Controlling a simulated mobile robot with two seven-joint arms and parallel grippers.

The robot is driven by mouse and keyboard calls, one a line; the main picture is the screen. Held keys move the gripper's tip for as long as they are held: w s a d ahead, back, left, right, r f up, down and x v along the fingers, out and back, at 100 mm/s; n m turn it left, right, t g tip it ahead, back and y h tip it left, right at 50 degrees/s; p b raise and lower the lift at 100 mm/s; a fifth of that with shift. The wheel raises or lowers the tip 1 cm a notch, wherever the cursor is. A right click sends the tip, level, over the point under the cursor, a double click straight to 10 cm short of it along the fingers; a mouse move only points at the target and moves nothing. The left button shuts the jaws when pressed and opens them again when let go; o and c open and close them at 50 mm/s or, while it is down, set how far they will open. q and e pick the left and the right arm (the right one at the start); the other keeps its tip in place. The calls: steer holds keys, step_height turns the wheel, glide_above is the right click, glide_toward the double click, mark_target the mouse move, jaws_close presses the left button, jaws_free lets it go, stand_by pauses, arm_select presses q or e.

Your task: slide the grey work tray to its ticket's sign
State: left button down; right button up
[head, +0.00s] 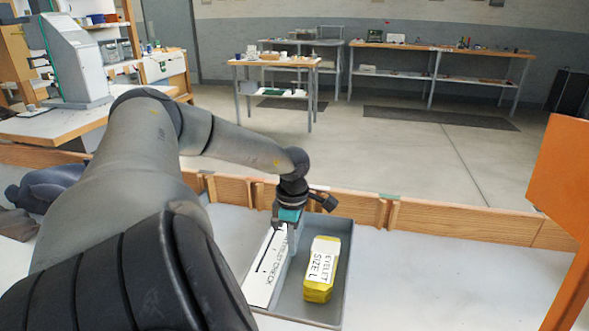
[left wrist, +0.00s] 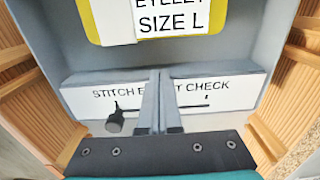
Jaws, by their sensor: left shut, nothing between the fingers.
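The grey work tray (head: 341,285) lies on the light tabletop, in the lower middle of the head view. In it sits a yellow block (head: 318,291) with a white ticket reading "EYELET SIZE L"; part of this shows at the top of the left wrist view (left wrist: 172,22). A white label (head: 262,285) lies along the tray's left side; its partly covered words in the left wrist view (left wrist: 215,90) look like "STITCH ... CHECK". My left gripper (head: 292,240) is shut and empty at the tray's left side, fingers over the label's middle. I cannot tell whether they touch it. My right gripper is out of view.
A low wooden rail (head: 465,224) with upright dividers runs along the table's far edge. An orange panel (head: 563,180) stands at the right. A grey machine (head: 75,60) stands on a bench at the back left. Bare tabletop (head: 440,285) lies right of the tray.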

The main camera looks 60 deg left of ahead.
arm_select(q)
step_height(320, 180, up, 11)
steer(key=p, duration=0.3)
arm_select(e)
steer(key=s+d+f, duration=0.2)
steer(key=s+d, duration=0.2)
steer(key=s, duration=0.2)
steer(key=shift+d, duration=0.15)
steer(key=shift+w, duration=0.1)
